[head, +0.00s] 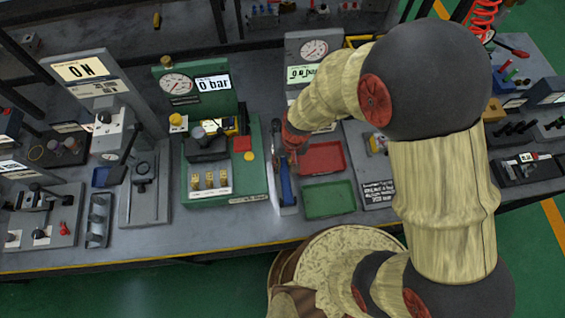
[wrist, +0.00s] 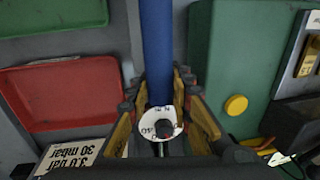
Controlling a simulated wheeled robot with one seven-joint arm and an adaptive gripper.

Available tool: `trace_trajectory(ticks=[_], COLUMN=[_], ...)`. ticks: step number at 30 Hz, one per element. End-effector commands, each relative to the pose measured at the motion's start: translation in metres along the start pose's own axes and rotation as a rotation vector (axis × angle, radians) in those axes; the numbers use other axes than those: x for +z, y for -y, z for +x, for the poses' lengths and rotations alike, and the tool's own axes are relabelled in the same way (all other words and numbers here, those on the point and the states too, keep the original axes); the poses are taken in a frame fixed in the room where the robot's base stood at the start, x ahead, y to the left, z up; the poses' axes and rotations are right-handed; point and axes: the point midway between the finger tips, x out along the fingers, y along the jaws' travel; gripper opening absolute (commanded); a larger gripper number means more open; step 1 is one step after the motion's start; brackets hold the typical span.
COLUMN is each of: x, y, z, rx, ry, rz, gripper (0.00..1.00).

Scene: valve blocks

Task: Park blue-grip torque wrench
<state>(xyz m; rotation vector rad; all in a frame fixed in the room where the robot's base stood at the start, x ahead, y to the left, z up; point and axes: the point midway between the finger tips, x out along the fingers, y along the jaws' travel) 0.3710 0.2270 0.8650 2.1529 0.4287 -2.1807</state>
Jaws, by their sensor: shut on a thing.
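The torque wrench shows its blue grip (head: 286,185) in the head view, between the green valve block and the red and green trays. In the wrist view the blue grip (wrist: 157,45) runs straight away from me, with a white marked dial (wrist: 160,123) at its near end. My gripper (head: 292,142) is over the near side of the bench at the wrench's far end. In the wrist view the fingers of my gripper (wrist: 157,90) stand on either side of the wrench and are shut on it. I cannot tell whether the wrench touches the surface beneath it.
The green valve block (head: 222,170) with a 0 bar gauge stands just left of the wrench. The red tray (head: 321,158) and green tray (head: 329,200) lie to its right. A dark label plate (head: 378,194) is right of the trays. Other fixtures crowd the left bench.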

Motion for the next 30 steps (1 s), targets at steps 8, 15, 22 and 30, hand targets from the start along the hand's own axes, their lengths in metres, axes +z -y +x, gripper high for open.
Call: trace_trajectory(ticks=[8, 15, 22, 30], x=[-0.001, -0.001, -0.001, 0.0], y=[-0.001, -0.002, -0.003, -0.003], z=[0.007, 0.013, 0.017, 0.017], rx=[-0.001, -0.001, -0.001, 0.0], ry=[-0.002, -0.002, -0.002, -0.001], rz=[0.0, 0.0, 0.0, 0.0], gripper=[0.0, 0.0, 0.21, 0.37])
